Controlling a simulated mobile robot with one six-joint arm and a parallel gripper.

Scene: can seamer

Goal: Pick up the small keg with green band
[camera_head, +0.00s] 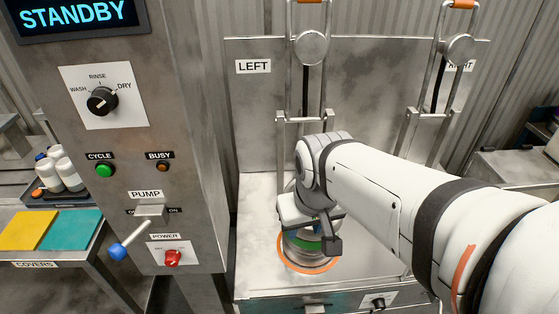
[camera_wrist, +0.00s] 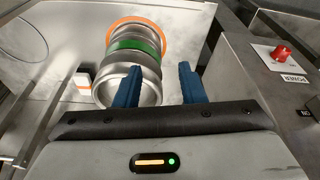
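The small keg with green band (camera_head: 299,243) stands on the steel deck, inside an orange ring, under the LEFT station. My arm and gripper (camera_head: 318,226) cover its upper part in the head view. In the wrist view the keg (camera_wrist: 132,58) is a silver ribbed body with a green band, with the orange ring at its far end. My gripper (camera_wrist: 160,86) is open, with two blue fingers apart. The left finger overlaps the keg's near end in the picture, and the right finger is clear to its right. The keg sits left of the gap's middle; contact cannot be told.
The control cabinet (camera_head: 185,90) stands close on the left, with a blue-tipped pump lever (camera_head: 122,248) and a red power knob (camera_head: 173,258). Metal lever frames (camera_head: 280,150) rise behind my gripper. A side table (camera_head: 50,268) holds yellow and teal covers. Bare deck lies right of the keg.

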